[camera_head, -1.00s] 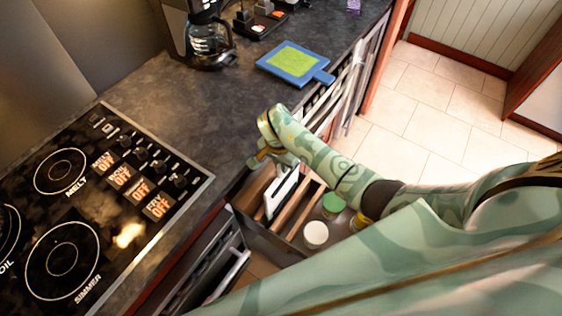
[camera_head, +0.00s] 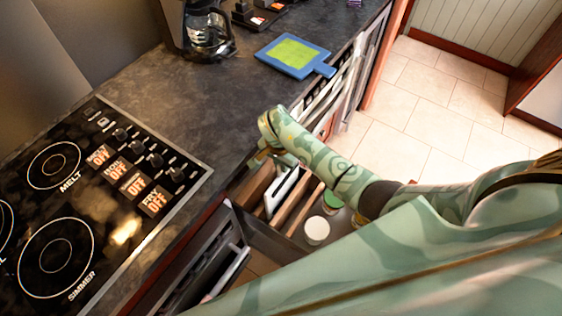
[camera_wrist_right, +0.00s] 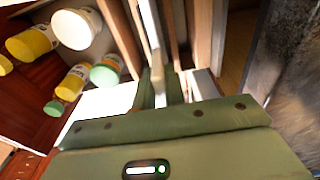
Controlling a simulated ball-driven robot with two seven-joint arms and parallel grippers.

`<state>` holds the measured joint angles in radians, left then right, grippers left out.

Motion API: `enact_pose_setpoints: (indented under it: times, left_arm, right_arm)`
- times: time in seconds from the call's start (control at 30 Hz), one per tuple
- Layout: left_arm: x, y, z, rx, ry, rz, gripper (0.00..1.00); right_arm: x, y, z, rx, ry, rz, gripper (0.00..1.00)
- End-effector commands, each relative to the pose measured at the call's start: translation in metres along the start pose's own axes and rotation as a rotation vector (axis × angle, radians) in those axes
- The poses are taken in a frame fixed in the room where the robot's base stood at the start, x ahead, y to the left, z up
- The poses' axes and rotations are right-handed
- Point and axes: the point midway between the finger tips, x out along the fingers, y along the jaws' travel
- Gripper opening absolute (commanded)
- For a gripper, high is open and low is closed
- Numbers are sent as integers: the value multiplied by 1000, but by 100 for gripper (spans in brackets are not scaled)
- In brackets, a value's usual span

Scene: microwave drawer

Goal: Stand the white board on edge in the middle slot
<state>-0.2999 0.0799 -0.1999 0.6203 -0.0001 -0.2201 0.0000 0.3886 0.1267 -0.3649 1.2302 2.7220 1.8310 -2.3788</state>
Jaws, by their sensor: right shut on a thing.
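The white board (camera_head: 283,191) stands on edge in the open drawer, between wooden dividers (camera_head: 299,207). It also shows edge-on in the right wrist view (camera_wrist_right: 152,35), running up from the fingers with divider strips on both sides. My right gripper (camera_head: 267,158) is over the far end of the drawer; in the right wrist view its fingers (camera_wrist_right: 160,88) are shut on the board. The board's lower edge is hidden, so I cannot tell if it touches the drawer floor. My left gripper is not in view.
Jars stand in the drawer's right part, one with a white lid (camera_head: 317,229) and one with a green lid (camera_head: 333,200). The stove (camera_head: 120,190) is at left. A blue cutting board (camera_head: 293,56) and coffee maker (camera_head: 208,35) are on the counter.

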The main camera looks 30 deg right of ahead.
Motion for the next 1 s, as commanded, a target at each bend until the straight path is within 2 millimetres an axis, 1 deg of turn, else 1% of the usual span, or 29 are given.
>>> enact_pose_setpoints:
  times: [0.43, 0.47, 0.5, 0.53, 0.73, 0.77, 0.8, 0.83, 1.0]
  left_arm:
    - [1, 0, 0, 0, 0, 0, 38]
    - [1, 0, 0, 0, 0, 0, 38]
    - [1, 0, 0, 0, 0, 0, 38]
    - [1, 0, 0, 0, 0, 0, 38]
    - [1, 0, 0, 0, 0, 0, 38]
    - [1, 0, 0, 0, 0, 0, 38]
    - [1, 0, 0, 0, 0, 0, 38]
    - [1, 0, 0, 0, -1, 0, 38]
    - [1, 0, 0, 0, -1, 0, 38]
  right_arm:
    - [1, -1, 0, 0, 1, -2, 0]
    - [1, -1, 0, 0, 1, -3, 17]
    - [1, -1, 0, 0, 1, -2, 28]
    - [1, -1, 0, 0, 1, -2, 37]
    - [1, 0, 0, 0, 1, -2, 37]
    - [2, 0, 0, 0, 0, 0, 43]
    - [2, 0, 0, 0, 0, 0, 54]
    - [2, 0, 0, 0, 0, 0, 62]
    - [1, 0, 0, 0, 0, 0, 63]
